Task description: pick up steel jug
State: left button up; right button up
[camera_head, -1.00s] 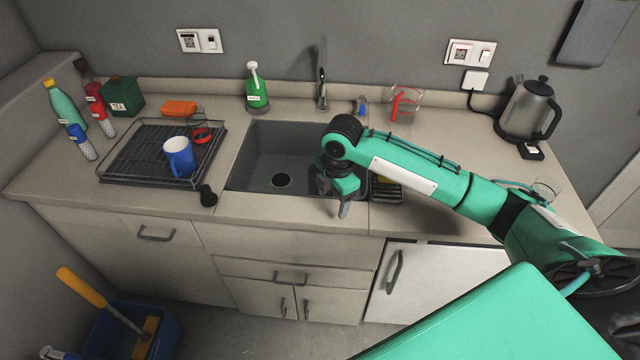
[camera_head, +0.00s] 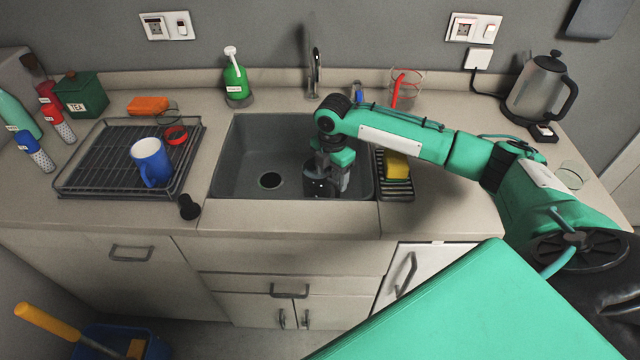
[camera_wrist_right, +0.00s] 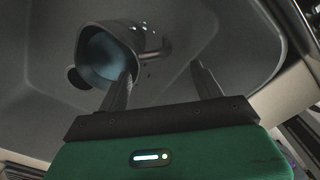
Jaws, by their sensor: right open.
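The steel jug (camera_head: 319,188) is in the right part of the sink, dark and shiny, partly hidden by my right gripper (camera_head: 335,174). In the right wrist view the jug (camera_wrist_right: 108,57) shows its round open mouth with a bluish inside, and what looks like its handle side faces right. My right gripper (camera_wrist_right: 163,72) is open and empty. Its left finger overlaps the jug's rim in that view, and its right finger is to the right of the jug. I cannot tell whether a finger touches it. My left gripper is not in view.
The sink (camera_head: 232,160) has walls around the jug and a drain (camera_head: 270,180) to its left. A sponge (camera_head: 396,165) on a rack is to the right. A blue mug (camera_head: 151,162) stands on the drying rack (camera_head: 95,170). A kettle (camera_head: 540,88) is far right.

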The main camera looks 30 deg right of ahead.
aim_at(332, 183)
notch_tip(332, 183, down, 2)
jog(key=shift+d+f+p, duration=0.1)
jog(key=shift+p, duration=0.2)
jog(key=f, duration=0.3)
jog(key=shift+w+d+f+p, duration=0.15)
jog(key=shift+d+f+p, duration=0.05)
jog(key=shift+p, duration=0.15)
jog(key=shift+f, duration=0.2)
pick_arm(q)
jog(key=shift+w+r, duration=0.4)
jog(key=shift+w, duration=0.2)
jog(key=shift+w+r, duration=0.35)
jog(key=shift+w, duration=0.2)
pick_arm(e)
grip_shut()
jog(key=shift+r, duration=0.15)
notch_tip(332, 183, up, 9)
jog(key=shift+w+b, duration=0.1)
jog(key=shift+b, duration=0.6)
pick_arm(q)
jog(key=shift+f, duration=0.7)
pick_arm(e)
jog(key=shift+r, duration=0.45)
